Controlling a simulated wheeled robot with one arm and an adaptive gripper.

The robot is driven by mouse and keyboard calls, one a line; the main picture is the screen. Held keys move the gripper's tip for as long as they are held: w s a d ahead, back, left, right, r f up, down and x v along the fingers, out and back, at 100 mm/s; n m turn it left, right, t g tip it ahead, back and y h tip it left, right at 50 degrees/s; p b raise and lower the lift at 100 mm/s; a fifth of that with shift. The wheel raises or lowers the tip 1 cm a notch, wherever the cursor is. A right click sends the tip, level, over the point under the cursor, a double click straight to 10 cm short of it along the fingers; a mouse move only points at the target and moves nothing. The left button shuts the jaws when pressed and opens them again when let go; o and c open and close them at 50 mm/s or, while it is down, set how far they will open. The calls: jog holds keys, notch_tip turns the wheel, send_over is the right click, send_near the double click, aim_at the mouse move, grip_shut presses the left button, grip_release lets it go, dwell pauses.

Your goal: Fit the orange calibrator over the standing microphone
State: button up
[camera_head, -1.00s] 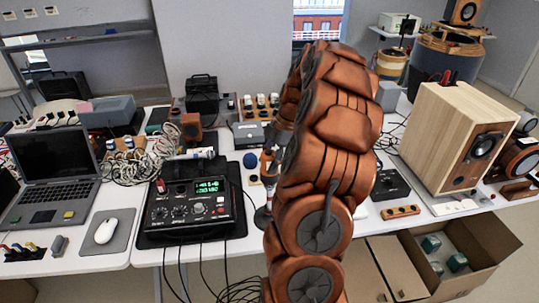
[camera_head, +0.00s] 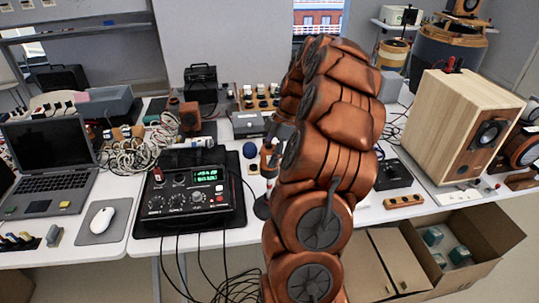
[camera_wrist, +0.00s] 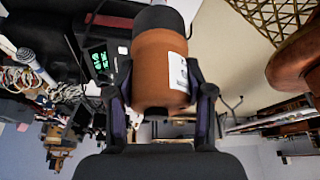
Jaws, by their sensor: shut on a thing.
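The orange calibrator (camera_wrist: 160,72) is a cylinder with a white label and a dark end, large in the wrist view. My gripper (camera_wrist: 160,95) is shut on it, one dark finger on each side. In the head view, a small part of the orange calibrator (camera_head: 268,156) shows just left of my arm, which hides most of the gripper. A dark round stand foot (camera_head: 262,207) shows below it, right of the black meter box. I cannot make out the standing microphone itself, nor tell whether the calibrator is around it, above it or beside it.
The black meter box (camera_head: 190,198) with a green display stands close to the left of the stand foot. A wooden speaker (camera_head: 446,132) and a small black box (camera_head: 392,174) are to the right. An open carton (camera_head: 480,250) is below the front edge. Cables hang off the table.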

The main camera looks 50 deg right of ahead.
jog(key=shift+f+b, duration=0.55)
jog(key=shift+b, duration=0.1)
dwell(0.8)
jog(key=o, duration=1.5)
jog(key=shift+r, duration=0.15)
jog(key=shift+v, duration=5.85)
